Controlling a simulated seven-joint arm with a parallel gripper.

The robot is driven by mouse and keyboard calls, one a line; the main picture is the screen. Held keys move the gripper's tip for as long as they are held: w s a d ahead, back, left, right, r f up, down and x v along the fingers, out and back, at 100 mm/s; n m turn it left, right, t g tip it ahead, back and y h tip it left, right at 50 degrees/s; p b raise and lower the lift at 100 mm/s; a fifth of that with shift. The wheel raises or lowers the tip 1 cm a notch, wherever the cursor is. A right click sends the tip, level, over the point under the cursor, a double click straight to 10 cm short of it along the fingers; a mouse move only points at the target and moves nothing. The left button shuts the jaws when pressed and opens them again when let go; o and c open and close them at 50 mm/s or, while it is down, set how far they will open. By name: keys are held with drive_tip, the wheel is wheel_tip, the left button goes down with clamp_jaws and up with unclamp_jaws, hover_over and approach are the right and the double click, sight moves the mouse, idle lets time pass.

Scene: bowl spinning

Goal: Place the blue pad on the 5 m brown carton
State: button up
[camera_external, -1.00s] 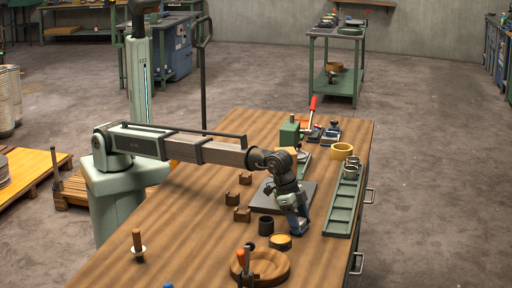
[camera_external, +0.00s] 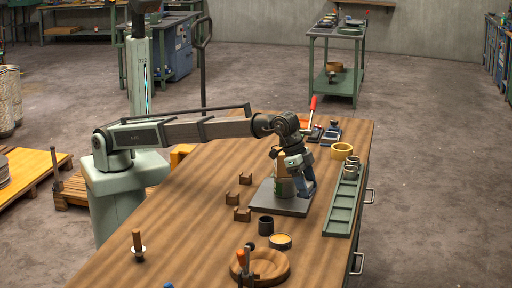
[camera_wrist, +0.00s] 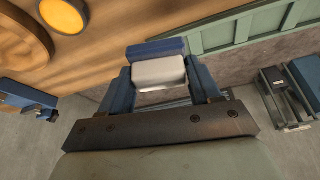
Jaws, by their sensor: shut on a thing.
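My gripper (camera_external: 304,190) is over the right side of the dark flat plate (camera_external: 270,207), pointing down. In the wrist view its two blue fingers are closed on a small block with a white face and a blue strip, which I take to be the blue pad (camera_wrist: 157,48). In the external view the pad cannot be told apart from the blue fingers.
A green slotted tray (camera_external: 342,210) runs along the right edge, with a yellow ring (camera_external: 341,151) beyond it. Nearer are a black cup (camera_external: 266,225), a yellow-topped round tin (camera_external: 281,241) and a round wooden dish (camera_external: 262,266). Several brown notched blocks (camera_external: 242,214) stand left of the plate.

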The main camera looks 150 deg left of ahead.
drive_tip(key=s+a+r+n, duration=0.1)
drive_tip(key=s+a+r, duration=0.3)
drive_tip(key=s+r, duration=0.45)
drive_tip(key=s+a+r+n, duration=0.1)
drive_tip(key=s+a+r, duration=0.3)
drive_tip(key=s+r, duration=0.5)
drive_tip(key=shift+g+y, duration=0.3)
drive_tip(key=shift+s+d+f, duration=0.4)
drive_tip(key=shift+d+f, duration=0.1)
drive_tip(key=shift+f, duration=1.25)
drive_tip(key=shift+s+d+f, duration=0.45)
drive_tip(key=shift+f, duration=1.25)
drive_tip(key=shift+s+d+f, duration=0.4)
drive_tip(key=shift+d+f, duration=0.1)
drive_tip(key=shift+f, duration=1.25)
drive_tip(key=shift+f, duration=0.1)
drive_tip(key=o, duration=1)
drive_tip(key=shift+o, duration=0.2)
drive_tip(key=v, duration=1.2)
